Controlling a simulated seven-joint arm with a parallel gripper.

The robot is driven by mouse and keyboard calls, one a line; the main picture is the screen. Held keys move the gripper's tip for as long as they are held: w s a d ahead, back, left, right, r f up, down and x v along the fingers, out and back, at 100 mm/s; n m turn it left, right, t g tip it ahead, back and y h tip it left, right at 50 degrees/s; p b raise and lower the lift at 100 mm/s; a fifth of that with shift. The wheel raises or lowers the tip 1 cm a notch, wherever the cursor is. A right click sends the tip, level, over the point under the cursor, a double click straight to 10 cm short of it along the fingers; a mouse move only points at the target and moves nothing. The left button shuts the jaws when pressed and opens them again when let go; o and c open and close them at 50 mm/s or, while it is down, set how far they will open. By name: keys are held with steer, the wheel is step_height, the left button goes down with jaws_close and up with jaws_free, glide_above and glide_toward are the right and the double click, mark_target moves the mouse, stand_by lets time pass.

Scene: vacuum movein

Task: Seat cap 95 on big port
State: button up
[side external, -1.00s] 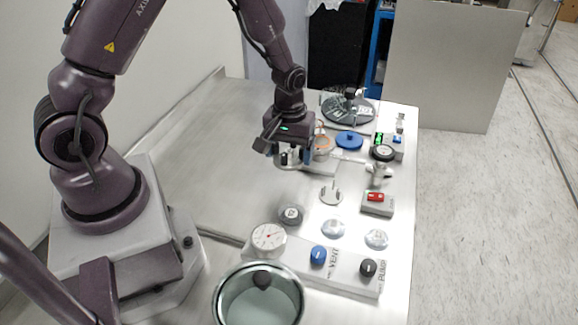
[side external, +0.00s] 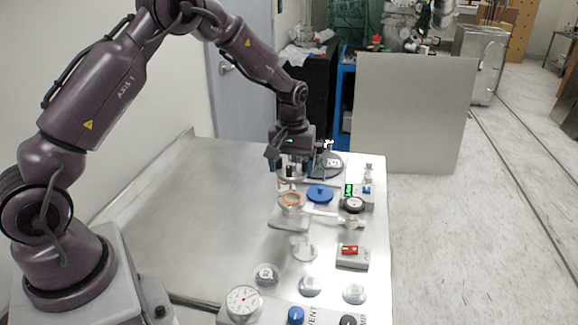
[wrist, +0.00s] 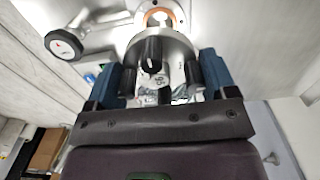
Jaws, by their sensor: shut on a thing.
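My gripper (side external: 293,166) is shut on cap 95 (wrist: 178,52), a silvery round cap with black knobs. A "95" label shows on it in the wrist view, between my two blue fingers. In the side external view the cap is small and partly hidden by the fingers. The port with an orange ring (side external: 291,199), which looks like the big port, stands on a grey base below my gripper. A visible gap separates the cap from it. The port's ring also shows beyond the cap in the wrist view (wrist: 155,17), partly covered by it.
A blue disc (side external: 320,193) lies right behind the port. A pipe leads right from the port to a black-rimmed gauge (side external: 353,204). A red-switch box (side external: 350,256), clear discs (side external: 310,286) and a white dial (side external: 243,301) stand nearer. The table's left side is clear.

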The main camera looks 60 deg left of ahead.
steer(key=shift+f, duration=2.6)
steer(key=shift+f, duration=0.6)
steer(key=o, duration=0.9)
step_height(320, 180, up, 13)
stand_by(0.5)
